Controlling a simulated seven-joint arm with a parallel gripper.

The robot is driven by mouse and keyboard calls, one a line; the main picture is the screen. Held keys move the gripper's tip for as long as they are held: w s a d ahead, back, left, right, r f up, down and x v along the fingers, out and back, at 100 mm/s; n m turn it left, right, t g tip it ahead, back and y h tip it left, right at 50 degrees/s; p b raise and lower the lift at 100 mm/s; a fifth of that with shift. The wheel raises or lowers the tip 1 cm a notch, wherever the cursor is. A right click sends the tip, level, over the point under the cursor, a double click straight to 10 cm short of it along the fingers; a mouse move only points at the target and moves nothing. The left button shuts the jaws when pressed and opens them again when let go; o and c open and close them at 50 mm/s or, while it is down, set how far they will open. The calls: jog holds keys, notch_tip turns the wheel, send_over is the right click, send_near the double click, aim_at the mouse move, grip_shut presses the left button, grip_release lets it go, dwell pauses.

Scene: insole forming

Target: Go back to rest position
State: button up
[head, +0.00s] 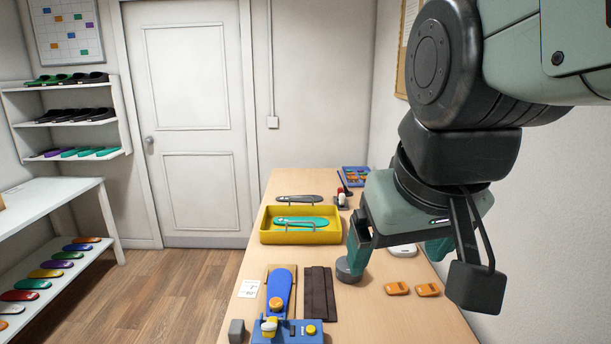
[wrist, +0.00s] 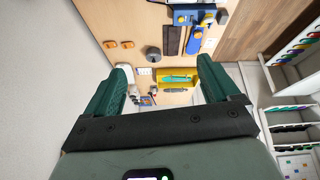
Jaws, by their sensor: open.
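My gripper (head: 397,254) is open and empty, held above the right side of the wooden table (head: 355,318). Its two green fingers stand wide apart in the wrist view (wrist: 163,70), with nothing between them but the distant table. In the head view, the left finger overlaps a grey round object (head: 348,271) on the table. A yellow tray (head: 262,235) holds a teal insole (head: 300,222). A blue insole (head: 280,288) lies at the blue fixture (head: 300,333) near the front. My arm hides part of the table's right side.
A brown folded piece (head: 318,292) lies beside the blue insole. Two orange blocks (head: 397,289) and a white rounded object (head: 403,251) are on the right. A blue bin (head: 355,175) stands at the back. A wall is close on the right; the floor at left is clear.

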jog(key=shift+m, duration=0.6)
jog(key=s, duration=0.1)
jog(key=s+f, duration=0.1)
jog(key=s, duration=0.1)
jog(key=s+d, duration=0.1)
jog(key=s, duration=0.1)
jog(key=shift+f, duration=0.15)
